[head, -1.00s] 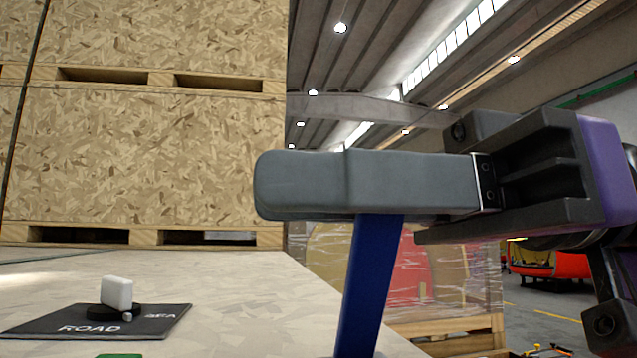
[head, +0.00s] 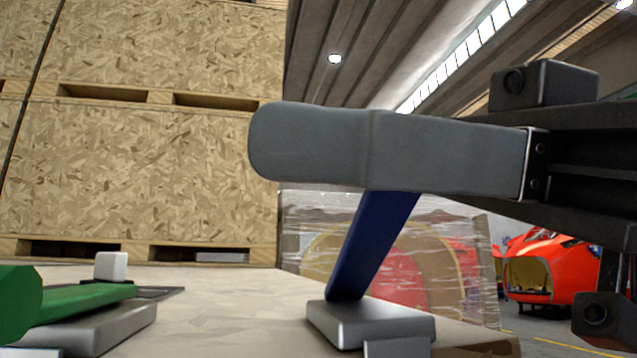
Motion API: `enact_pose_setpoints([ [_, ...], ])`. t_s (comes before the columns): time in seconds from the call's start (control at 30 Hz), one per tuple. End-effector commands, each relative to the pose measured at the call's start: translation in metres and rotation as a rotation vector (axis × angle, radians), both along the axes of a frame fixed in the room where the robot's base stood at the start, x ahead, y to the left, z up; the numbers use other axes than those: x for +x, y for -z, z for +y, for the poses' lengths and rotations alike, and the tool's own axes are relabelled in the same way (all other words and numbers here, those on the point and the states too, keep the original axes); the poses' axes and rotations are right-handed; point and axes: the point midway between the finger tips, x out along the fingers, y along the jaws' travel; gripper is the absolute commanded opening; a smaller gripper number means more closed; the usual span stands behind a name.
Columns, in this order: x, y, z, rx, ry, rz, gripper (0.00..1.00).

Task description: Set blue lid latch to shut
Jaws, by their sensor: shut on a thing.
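The blue lid latch (head: 372,246) is a flat blue lever that rises from a grey metal base (head: 370,323) on the pale tabletop. It leans with its top to the right. My gripper (head: 315,148) comes in from the right, and its grey finger lies across the lever's upper end and hides it. The gripper is shut on the lever. The other finger is hidden behind the near one.
A green lever (head: 85,300) on a grey base stands at the left. Behind it are a dark sign plate (head: 160,293) and a small white switch block (head: 110,266). Wooden crates (head: 130,175) fill the back left. Pale table (head: 230,310) is clear between the levers.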

Motion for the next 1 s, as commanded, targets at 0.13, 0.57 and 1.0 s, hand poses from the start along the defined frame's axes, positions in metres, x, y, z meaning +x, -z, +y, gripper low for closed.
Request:
enact_pose_setpoints([
  [0.13, -0.008, 0.018, -0.003, 0.039, -0.001, -0.133, 0.0],
  [0.57, -0.019, 0.046, -0.006, 0.129, -0.001, -0.452, 0.0],
  [1.0, -0.02, 0.055, -0.006, 0.128, 0.001, -0.448, 0.0],
])
